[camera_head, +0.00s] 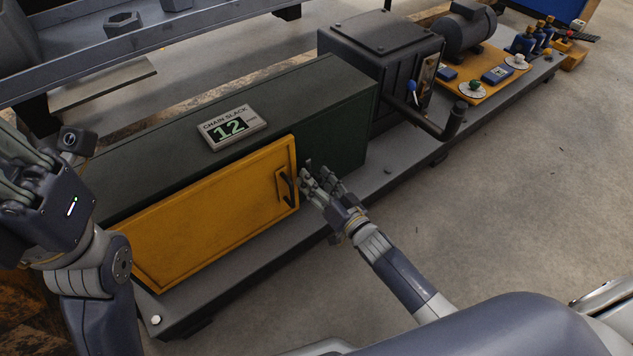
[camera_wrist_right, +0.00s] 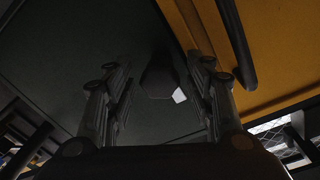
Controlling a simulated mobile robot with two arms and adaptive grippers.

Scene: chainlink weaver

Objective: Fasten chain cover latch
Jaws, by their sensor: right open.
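The yellow chain cover (camera_head: 205,225) sits on the front of a long dark green housing (camera_head: 345,110). A curved black handle (camera_head: 288,187) is near its right edge. It also shows in the right wrist view (camera_wrist_right: 238,45). My right gripper (camera_head: 318,178) is open beside the cover's right edge, in front of the green face. In the right wrist view, a dark block with a white patch (camera_wrist_right: 158,78) lies between my open fingers (camera_wrist_right: 160,95), apparently on the green face; I cannot tell whether it is the latch. My left gripper (camera_head: 22,185) is raised at the left, partly cut off.
A display reading CHAIN SLACK 12 (camera_head: 232,127) stands on the housing. A dark gearbox (camera_head: 385,65) with a black crank-like bar (camera_head: 440,125) stands to the right, then a motor (camera_head: 465,30) and a yellow board. The concrete floor at the right (camera_head: 540,190) is clear.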

